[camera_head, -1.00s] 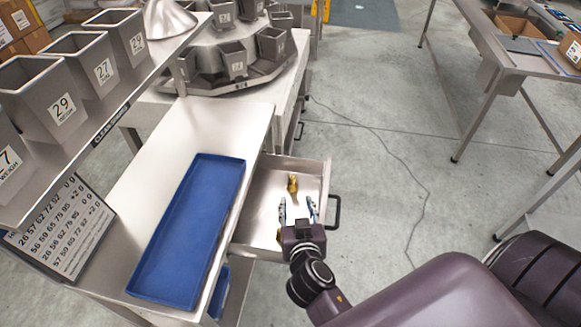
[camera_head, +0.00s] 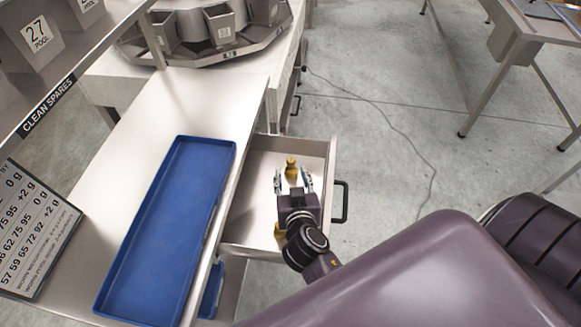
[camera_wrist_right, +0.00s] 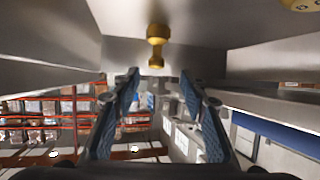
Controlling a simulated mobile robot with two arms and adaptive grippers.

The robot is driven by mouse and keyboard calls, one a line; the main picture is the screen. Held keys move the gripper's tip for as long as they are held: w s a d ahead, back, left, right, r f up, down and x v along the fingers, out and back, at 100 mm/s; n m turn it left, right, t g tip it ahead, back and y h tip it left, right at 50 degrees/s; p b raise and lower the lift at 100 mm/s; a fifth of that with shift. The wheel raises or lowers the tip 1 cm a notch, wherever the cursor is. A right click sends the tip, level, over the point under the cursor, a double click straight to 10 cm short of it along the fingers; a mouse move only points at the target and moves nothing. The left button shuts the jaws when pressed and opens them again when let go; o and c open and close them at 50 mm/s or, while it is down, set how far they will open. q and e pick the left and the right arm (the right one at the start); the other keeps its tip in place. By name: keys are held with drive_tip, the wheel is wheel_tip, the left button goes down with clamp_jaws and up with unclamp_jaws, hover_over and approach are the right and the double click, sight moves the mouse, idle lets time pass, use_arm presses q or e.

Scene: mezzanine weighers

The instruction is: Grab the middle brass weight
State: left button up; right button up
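A brass weight (camera_head: 291,170) with a knob stands in the open drawer, towards its far end. It also shows in the right wrist view (camera_wrist_right: 157,46), just beyond the fingertips. My right gripper (camera_head: 293,182) is over the drawer, open and empty, its two fingers spread with the weight roughly in line with the gap. The fingers show blue pads in the wrist view (camera_wrist_right: 160,84). A second brass piece (camera_head: 279,235) is partly hidden beside my right wrist. Part of a brass weight (camera_wrist_right: 300,4) shows at the wrist view's top right corner. My left gripper is not in view.
The metal drawer (camera_head: 250,215) has raised walls and a dark handle (camera_head: 341,202) on its right. A blue tray (camera_head: 165,235) lies on the bench left of it. Shelf bins (camera_head: 40,40) and a sign (camera_head: 35,225) stand further left. Open floor lies to the right.

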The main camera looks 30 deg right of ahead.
sight(291, 163)
drive_tip(key=x, duration=0.2)
drive_tip(key=p+x, duration=0.1)
drive_tip(key=x, duration=0.2)
drive_tip(key=shift+w+d, duration=0.1)
drive_tip(key=shift+d, duration=0.3)
drive_tip(key=shift+w+d+f+p, duration=0.2)
drive_tip(key=shift+w+f+p, duration=0.1)
drive_tip(key=shift+w, duration=0.2)
clamp_jaws()
